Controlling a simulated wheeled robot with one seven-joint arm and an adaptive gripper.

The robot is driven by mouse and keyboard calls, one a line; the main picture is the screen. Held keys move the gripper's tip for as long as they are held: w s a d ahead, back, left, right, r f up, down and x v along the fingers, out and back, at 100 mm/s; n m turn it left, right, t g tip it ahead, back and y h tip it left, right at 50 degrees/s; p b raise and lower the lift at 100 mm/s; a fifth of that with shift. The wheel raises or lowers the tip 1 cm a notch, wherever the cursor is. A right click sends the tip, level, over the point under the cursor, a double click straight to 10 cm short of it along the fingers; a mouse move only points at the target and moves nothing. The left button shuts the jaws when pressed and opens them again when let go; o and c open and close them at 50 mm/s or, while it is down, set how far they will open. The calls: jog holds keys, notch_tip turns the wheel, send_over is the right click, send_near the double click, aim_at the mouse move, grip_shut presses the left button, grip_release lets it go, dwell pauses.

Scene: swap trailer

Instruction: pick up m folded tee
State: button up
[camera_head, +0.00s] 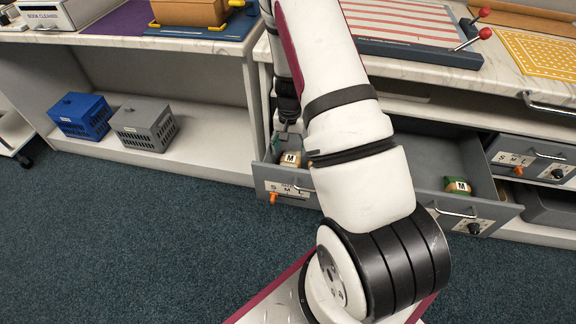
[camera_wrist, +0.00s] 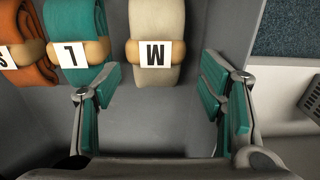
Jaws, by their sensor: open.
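The M folded tee (camera_wrist: 156,25) is a cream roll with a tan band and a white M label, upside down in the wrist view. It lies in a grey open drawer (camera_wrist: 150,125), at the right end of a row beside a teal tee (camera_wrist: 75,20) and an orange tee (camera_wrist: 28,70). In the head view the M tee (camera_head: 290,159) shows at the left drawer, partly behind my arm. My gripper (camera_wrist: 160,76) is open and empty. Its teal-padded fingers are spread left and right, just short of the M tee.
Another M-labelled roll (camera_head: 457,185) lies in the right part of the open drawers. The drawer wall (camera_wrist: 235,30) is close to my right finger in the wrist view. A blue crate (camera_head: 80,115) and a grey crate (camera_head: 144,124) stand on the left shelf. The carpet in front is clear.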

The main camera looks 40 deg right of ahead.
aim_at(291, 158)
jog(key=shift+s+d+f+b, duration=0.1)
jog(key=shift+f+b, duration=0.35)
jog(key=shift+f, duration=1.25)
jog(key=shift+s+f+b, duration=0.1)
jog(key=shift+f+b, duration=0.35)
jog(key=shift+f, duration=1.25)
jog(key=shift+c, duration=0.5)
jog(key=shift+r, duration=0.1)
jog(key=c, duration=0.9)
